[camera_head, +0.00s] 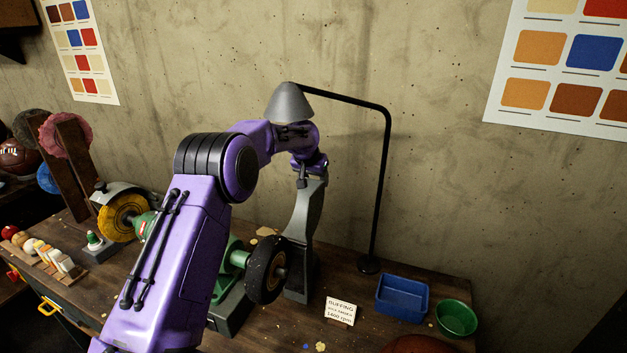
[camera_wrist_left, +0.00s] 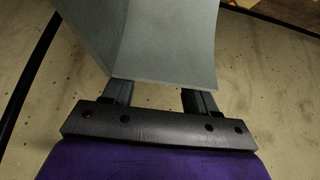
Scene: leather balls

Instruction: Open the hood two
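A tall grey curved hood (camera_head: 306,222) stands up behind the black buffing wheel (camera_head: 266,270) on the right of the bench machine. My left gripper (camera_head: 309,172) is at the top of this hood, its arm coming in from the lower left. In the left wrist view the grey hood (camera_wrist_left: 165,45) fills the upper middle. My left gripper's fingers (camera_wrist_left: 160,95) stand apart with a gap between them. Their tips are hidden behind the hood, so I cannot tell whether they touch it. Another hood (camera_head: 122,188), pale, curves over the yellow wheel (camera_head: 122,217) at the left. My right gripper is not in view.
A grey lamp shade (camera_head: 289,103) on a black stand (camera_head: 385,180) hangs close above my left wrist. A blue bin (camera_head: 402,296), green bowl (camera_head: 456,318) and white sign (camera_head: 340,311) are at the right of the bench. A concrete wall (camera_head: 440,190) rises behind.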

